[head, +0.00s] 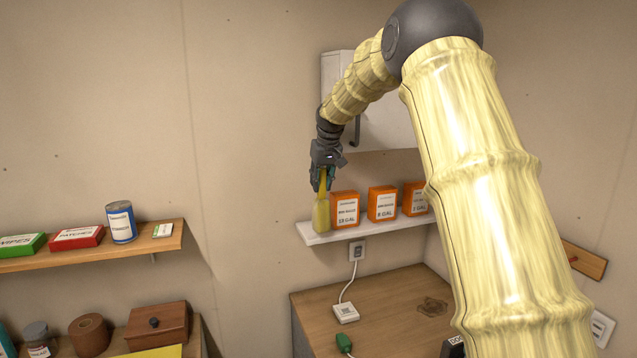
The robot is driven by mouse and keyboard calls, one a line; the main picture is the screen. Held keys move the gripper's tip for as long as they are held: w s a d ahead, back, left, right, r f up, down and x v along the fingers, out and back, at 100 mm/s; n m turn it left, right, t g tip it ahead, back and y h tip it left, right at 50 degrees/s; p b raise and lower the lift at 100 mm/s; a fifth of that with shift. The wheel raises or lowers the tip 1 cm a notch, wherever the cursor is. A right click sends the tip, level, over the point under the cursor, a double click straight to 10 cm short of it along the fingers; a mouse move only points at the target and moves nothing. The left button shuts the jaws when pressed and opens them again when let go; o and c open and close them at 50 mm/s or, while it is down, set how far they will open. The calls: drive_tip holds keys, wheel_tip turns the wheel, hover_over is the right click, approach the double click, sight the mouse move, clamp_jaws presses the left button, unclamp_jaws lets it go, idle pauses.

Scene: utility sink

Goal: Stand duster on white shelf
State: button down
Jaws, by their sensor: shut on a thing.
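A yellow duster (321,214) stands upright, or nearly so, at the left end of the white shelf (366,231). Its lower end is at the shelf top; I cannot tell whether it touches or is slightly above. My gripper (323,181) points down and is shut on the upper part of the duster. The fingers hide part of its top. The duster is just left of an orange box (345,209) on the same shelf.
Two more orange boxes (382,204) (415,199) stand further right on the shelf. A white cabinet (385,125) hangs above, partly behind my arm. A wooden shelf (90,248) with boxes and a blue can (121,222) is at the left. A wooden worktop (385,292) lies below.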

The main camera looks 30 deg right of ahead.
drive_tip(key=w+d+f+p, duration=0.2)
drive_tip(key=w+f+p, duration=0.2)
drive_tip(key=w+p, duration=0.1)
drive_tip(key=shift+w+d, duration=0.15)
drive_tip(key=shift+w, duration=0.05)
idle(0.5)
drive_tip(key=shift+f, duration=0.1)
drive_tip(key=c, duration=1.2)
unclamp_jaws()
drive_tip(key=shift+f, duration=0.1)
drive_tip(key=b+v, duration=0.3)
drive_tip(key=v, duration=0.4)
drive_tip(key=shift+r+b, duration=0.35)
drive_tip(key=shift+s+f, duration=0.1)
drive_tip(key=shift+s, duration=0.05)
